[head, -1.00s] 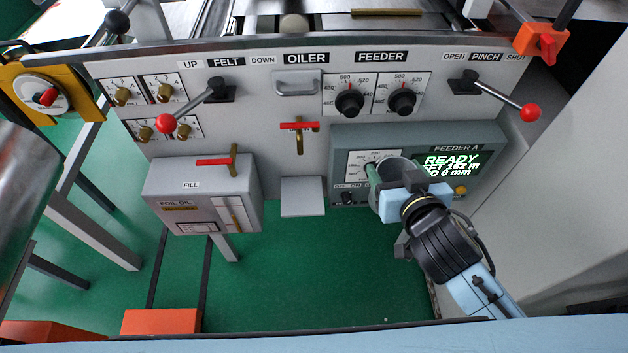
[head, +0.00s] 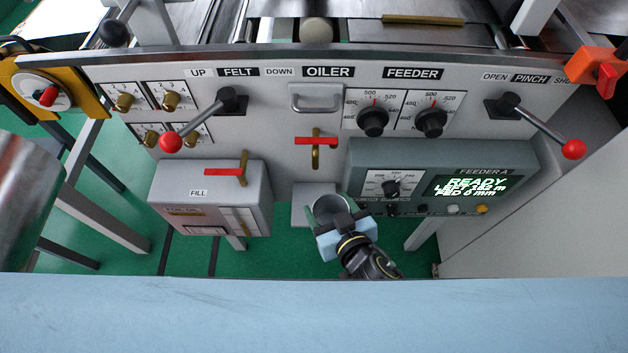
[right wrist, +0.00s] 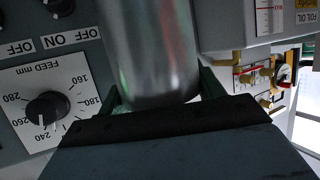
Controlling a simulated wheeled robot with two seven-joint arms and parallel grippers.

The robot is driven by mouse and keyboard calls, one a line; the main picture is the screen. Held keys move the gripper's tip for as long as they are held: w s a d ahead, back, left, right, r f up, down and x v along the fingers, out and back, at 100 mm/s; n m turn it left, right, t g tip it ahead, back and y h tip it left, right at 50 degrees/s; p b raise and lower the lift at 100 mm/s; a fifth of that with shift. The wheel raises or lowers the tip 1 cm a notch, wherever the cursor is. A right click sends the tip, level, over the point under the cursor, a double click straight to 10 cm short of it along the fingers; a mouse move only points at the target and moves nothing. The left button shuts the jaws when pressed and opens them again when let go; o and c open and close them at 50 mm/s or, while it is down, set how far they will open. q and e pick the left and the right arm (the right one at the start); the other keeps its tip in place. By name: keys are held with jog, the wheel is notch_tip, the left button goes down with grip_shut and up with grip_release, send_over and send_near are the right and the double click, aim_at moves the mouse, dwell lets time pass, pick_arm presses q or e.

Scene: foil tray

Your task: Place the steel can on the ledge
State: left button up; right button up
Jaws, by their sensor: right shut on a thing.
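The steel can (head: 328,207) is held upright or nearly so in my right gripper (head: 338,222), its open round top showing in the head view. In the right wrist view the shiny can (right wrist: 152,50) stands between the two dark green fingers of the gripper (right wrist: 160,92), which is shut around it. The ledge (head: 301,204), a small grey plate below the red-handled valve, is partly hidden by the can. The can overlaps its right part in the picture; I cannot tell whether they touch. My left gripper is not in view.
The grey foil oil box (head: 250,222) stands left of the ledge. The feeder A panel (head: 425,165) is on the right. A red-handled brass valve (head: 316,142) is above the ledge. Green floor shows below.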

jog(key=b+x, duration=0.1)
jog(key=x, duration=0.8)
jog(key=shift+w+a+b, duration=0.1)
jog(key=shift+w+b, duration=0.1)
jog(key=shift+b, duration=0.15)
jog(key=shift+f, duration=0.1)
jog(key=o, duration=1.1)
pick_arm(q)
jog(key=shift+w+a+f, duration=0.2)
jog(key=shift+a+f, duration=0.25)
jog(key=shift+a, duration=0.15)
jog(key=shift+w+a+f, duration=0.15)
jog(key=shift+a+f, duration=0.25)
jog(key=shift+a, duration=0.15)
